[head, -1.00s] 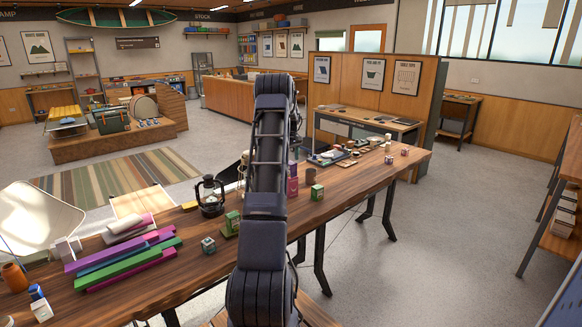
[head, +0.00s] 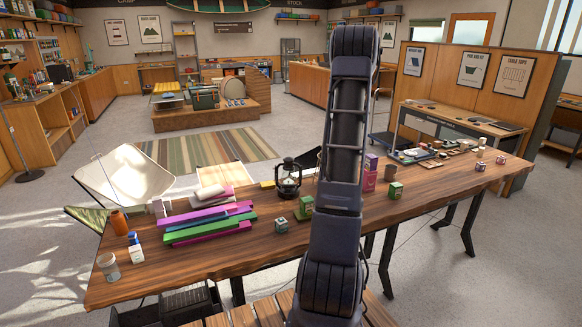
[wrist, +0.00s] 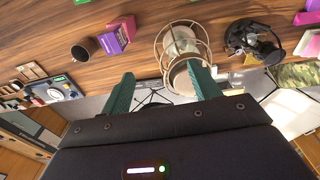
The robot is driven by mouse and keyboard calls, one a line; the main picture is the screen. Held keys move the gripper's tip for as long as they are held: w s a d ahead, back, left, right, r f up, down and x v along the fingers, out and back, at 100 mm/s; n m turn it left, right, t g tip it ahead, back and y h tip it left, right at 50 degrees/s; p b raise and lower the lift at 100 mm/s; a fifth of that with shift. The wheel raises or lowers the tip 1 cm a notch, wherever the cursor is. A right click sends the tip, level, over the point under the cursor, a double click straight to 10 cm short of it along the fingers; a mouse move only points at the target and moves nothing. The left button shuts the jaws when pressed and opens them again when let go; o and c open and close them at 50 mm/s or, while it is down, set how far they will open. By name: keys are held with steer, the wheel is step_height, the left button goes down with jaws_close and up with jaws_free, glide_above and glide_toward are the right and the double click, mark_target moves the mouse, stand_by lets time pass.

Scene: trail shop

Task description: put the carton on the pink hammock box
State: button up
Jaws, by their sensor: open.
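Long flat boxes are stacked on the left of the wooden table in the head view. Several small boxes could be the carton: a white one with a blue top (head: 137,253) at front left, and a pink one (head: 370,182) right of my arm. I cannot tell which is meant. My gripper (wrist: 162,88) is open and empty in the wrist view, its teal fingers near a wire-caged lantern (wrist: 180,42). In the head view it is hidden behind my arm.
A black lantern (head: 288,178), small green boxes (head: 304,208) and a grey cube (head: 281,226) stand mid-table. A jar (head: 108,266) and orange bottle (head: 119,222) stand at left. A mug (wrist: 85,50) shows in the wrist view. The table's front strip is mostly clear.

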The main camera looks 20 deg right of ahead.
steer(key=s+a+r+t, duration=0.1)
steer(key=s+a+r, duration=0.3)
steer(key=a, duration=0.6)
steer(key=s+a+r, duration=0.4)
steer(key=s+a, duration=0.1)
steer(key=a, duration=0.6)
steer(key=s+a+r+t, duration=0.1)
steer(key=s+a+r, duration=0.3)
steer(key=a, duration=0.6)
steer(key=s+a+f+t, duration=0.1)
steer(key=s+a+f, duration=0.2)
steer(key=s+a, duration=0.6)
steer(key=s+a+f+t, duration=0.1)
steer(key=s+a+f, duration=0.3)
steer(key=s+a, duration=0.4)
steer(key=s, duration=0.7)
steer(key=shift+a, duration=0.35)
